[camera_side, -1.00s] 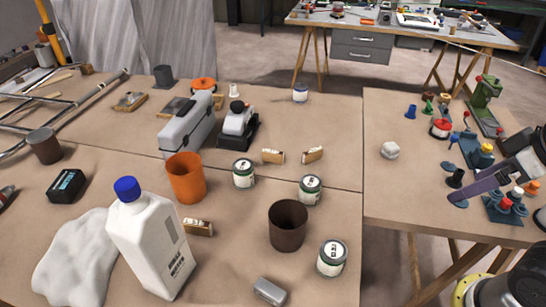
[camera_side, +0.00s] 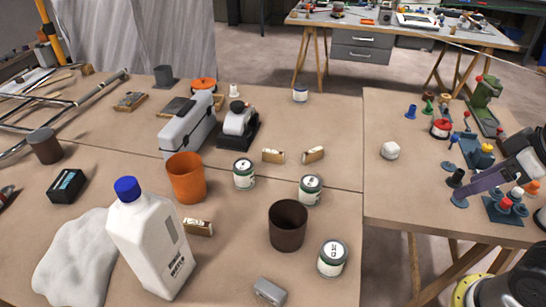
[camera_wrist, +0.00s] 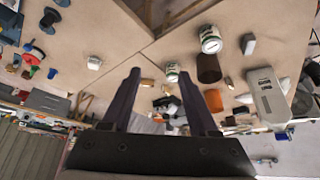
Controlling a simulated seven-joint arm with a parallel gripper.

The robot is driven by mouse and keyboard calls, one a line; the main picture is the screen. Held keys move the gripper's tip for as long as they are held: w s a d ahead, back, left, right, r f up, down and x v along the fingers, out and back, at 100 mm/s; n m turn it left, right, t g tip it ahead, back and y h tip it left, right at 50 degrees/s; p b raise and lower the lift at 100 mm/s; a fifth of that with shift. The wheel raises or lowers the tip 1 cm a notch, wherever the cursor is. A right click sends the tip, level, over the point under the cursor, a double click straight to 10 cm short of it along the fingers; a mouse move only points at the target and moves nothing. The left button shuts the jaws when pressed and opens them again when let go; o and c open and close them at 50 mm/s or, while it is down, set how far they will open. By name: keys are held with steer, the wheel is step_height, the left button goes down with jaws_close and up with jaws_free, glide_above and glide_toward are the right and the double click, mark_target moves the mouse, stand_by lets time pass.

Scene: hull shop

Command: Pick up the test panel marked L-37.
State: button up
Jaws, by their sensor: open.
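Three small brown panels with pale labels lie on the bench in the side view: one (camera_side: 273,156) right of the upper can, one (camera_side: 313,154) farther right, and one (camera_side: 198,227) beside the white bottle. Their markings are too small to read, so I cannot tell which is L-37. A small brown panel (camera_wrist: 147,82) also shows between my fingers in the wrist view, some distance away. My gripper (camera_wrist: 160,78) is open and empty. In the side view its dark finger (camera_side: 482,181) hangs over the right-hand table, far from the panels.
An orange cup (camera_side: 186,178), a brown cup (camera_side: 288,225), green-and-white cans (camera_side: 333,258) and a white bottle (camera_side: 150,240) stand around the panels.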

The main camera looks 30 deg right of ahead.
steer(key=w+a+r+n+t+y, duration=0.15)
steer(key=w+r+n, duration=0.35)
steer(key=w+r, duration=0.75)
steer(key=n+g+y, duration=0.2)
steer(key=n+g, duration=0.1)
steer(key=g, duration=0.1)
glide_above(282, 153)
steer(key=s+d, duration=0.1)
steer(key=d, duration=0.1)
steer(key=shift+h, duration=0.25)
step_height(282, 153, down, 35)
steer(key=shift+s+a+r, duration=0.15)
steer(key=shift+r, duration=0.05)
steer(key=shift+a+x, duration=0.2)
steer(key=shift+x, duration=2.75)
steer(key=shift+s, duration=0.15)
